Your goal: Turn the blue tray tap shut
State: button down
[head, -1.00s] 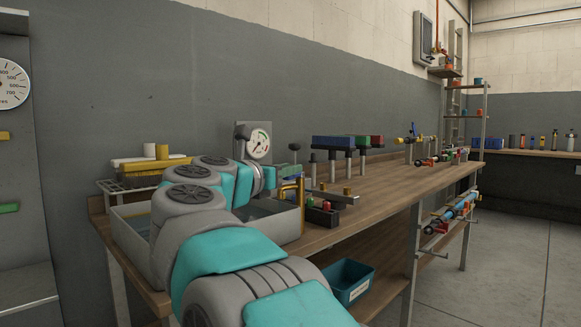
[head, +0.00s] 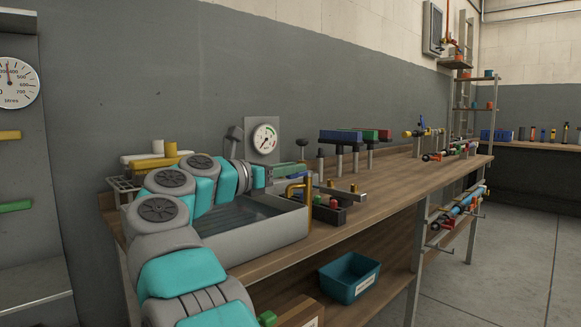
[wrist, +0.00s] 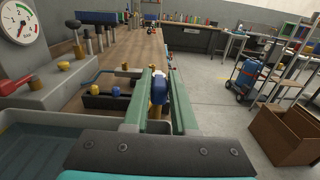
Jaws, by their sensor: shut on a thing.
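The blue tap handle (wrist: 160,88) shows between the two green fingers of my gripper (wrist: 160,76) in the wrist view. My gripper is shut on it. A brass pipe (wrist: 155,112) shows just below the handle. In the head view my gripper (head: 292,170) is above the right end of the grey tray (head: 265,239), by the brass spout (head: 301,189). The blue handle is hidden there. How far the tap is turned cannot be told.
A pressure gauge (head: 265,138) stands behind the tray. A dark block with coloured knobs (head: 328,212) is right of the spout. Stands with coloured blocks (head: 340,136) are farther along the workbench (head: 400,185). A teal bin (head: 350,278) is on the lower shelf.

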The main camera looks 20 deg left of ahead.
jog(key=shift+r, duration=0.1)
dwell(0.4)
jog(key=c, duration=0.7)
grip_release()
jog(key=b+v, duration=0.1)
jog(key=v, duration=0.6)
jog(key=shift+s+a, duration=0.25)
jog(key=shift+s, duration=0.1)
